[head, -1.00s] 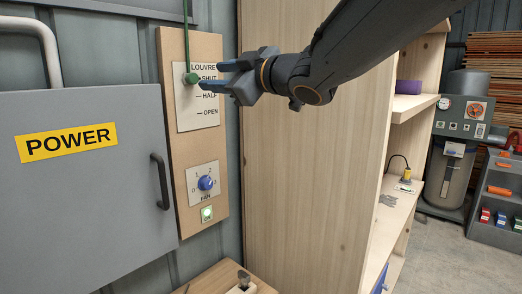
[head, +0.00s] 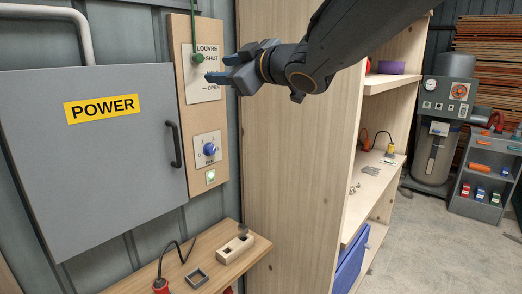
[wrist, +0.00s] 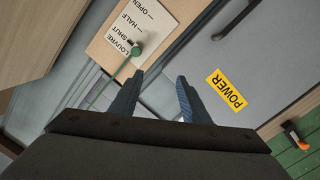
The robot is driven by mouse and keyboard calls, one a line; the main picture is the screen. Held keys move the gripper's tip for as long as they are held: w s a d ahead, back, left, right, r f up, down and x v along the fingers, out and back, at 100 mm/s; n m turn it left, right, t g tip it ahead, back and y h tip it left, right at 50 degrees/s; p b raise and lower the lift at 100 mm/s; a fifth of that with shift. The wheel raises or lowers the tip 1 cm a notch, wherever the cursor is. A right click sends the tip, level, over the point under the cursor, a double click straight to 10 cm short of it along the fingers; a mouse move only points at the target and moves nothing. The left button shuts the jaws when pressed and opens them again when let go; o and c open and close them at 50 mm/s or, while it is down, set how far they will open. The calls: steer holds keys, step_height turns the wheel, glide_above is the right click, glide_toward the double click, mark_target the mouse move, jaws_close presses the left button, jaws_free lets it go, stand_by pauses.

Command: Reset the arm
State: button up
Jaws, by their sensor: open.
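My gripper (head: 219,67) is open and empty, in front of the louvre plate (head: 203,82) on the wooden board. The green louvre knob (head: 198,58) hangs on its green cord beside the SHUT mark, just above and left of the fingertips. In the wrist view my gripper (wrist: 160,78) has its two fingers spread apart with nothing between them. There the green knob (wrist: 136,49) is beyond the left fingertip, apart from it. The HALF mark is hidden behind a finger in the head view.
The grey POWER cabinet (head: 90,160), with a dark handle, is at the left. A blue fan dial (head: 209,149) and lit green button (head: 210,176) are below the plate. A tall wooden shelf unit (head: 295,160) stands close on the right. A wooden bench (head: 215,275) is below.

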steer(key=d+f+m+g+h+b, duration=0.1)
steer(key=d+f+m+h, duration=0.4)
steer(key=d+f, duration=0.55)
steer(key=d+f+m+g+h, duration=0.1)
steer(key=d+f+m+h, duration=0.3)
steer(key=d+f, duration=0.65)
steer(key=s+d+f+m+g+h+b, duration=0.1)
steer(key=s+d+f+m+g, duration=0.2)
steer(key=s+f, duration=0.7)
steer(key=s+d+f+m+g+h, duration=0.1)
steer(key=s+d+f+m+g, duration=0.2)
steer(key=s+f+g, duration=0.3)
steer(key=s+d+f, duration=0.1)
steer(key=s+f, duration=0.4)
steer(key=f, duration=0.3)
steer(key=shift+s+m+h+b, duration=0.15)
steer(key=shift+m+h+b, duration=0.15)
steer(key=shift+h+b, duration=0.1)
steer(key=shift+d+r, duration=0.1)
steer(key=shift+d, duration=0.05)
